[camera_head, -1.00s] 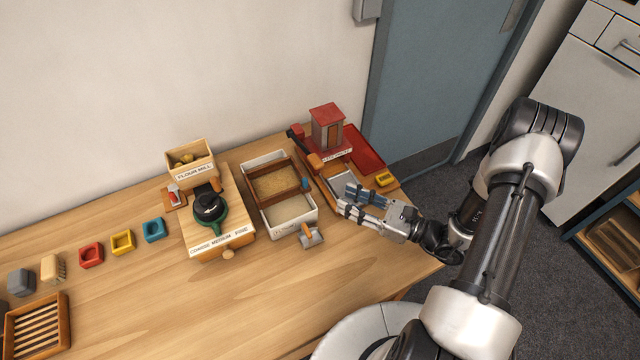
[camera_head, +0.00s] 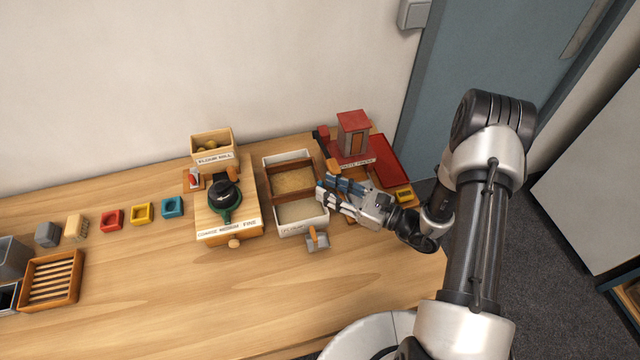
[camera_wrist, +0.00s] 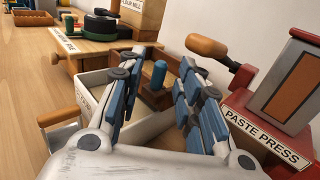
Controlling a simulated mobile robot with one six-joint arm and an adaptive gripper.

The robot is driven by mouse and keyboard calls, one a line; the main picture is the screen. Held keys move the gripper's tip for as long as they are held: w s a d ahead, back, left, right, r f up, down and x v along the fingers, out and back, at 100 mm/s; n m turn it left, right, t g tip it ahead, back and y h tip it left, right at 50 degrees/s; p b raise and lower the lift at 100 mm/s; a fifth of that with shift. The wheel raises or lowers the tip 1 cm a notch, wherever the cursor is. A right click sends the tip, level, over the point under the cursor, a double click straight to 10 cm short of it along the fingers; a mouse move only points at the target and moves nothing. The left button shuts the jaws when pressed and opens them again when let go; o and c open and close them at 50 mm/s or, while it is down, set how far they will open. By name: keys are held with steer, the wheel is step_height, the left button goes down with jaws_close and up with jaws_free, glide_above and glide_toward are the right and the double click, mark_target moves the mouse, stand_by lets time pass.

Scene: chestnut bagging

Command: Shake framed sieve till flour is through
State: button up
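The framed sieve (camera_head: 293,180) is a brown wooden frame with tan, grainy material inside. It rests over the back part of a white labelled tray (camera_head: 303,230). Pale flour (camera_head: 300,211) shows in the tray's front part. In the wrist view, a blue knob (camera_wrist: 159,73) stands up from a wooden block on the sieve's side. My gripper (camera_head: 325,189) is at the sieve's right side, fingers pointing left. Its fingers are apart and empty, with the knob showing between them in the wrist view. Contact with the knob cannot be told. The fingers hide the knob in the head view.
A red paste press (camera_head: 352,140) with an orange-handled lever stands close behind and right of my gripper. A small scoop (camera_head: 316,240) lies in front of the tray. The table's front area (camera_head: 180,290) is clear.

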mark_target(320, 182)
steer(key=shift+x, duration=1.75)
steer(key=shift+c, duration=0.6)
jaws_close()
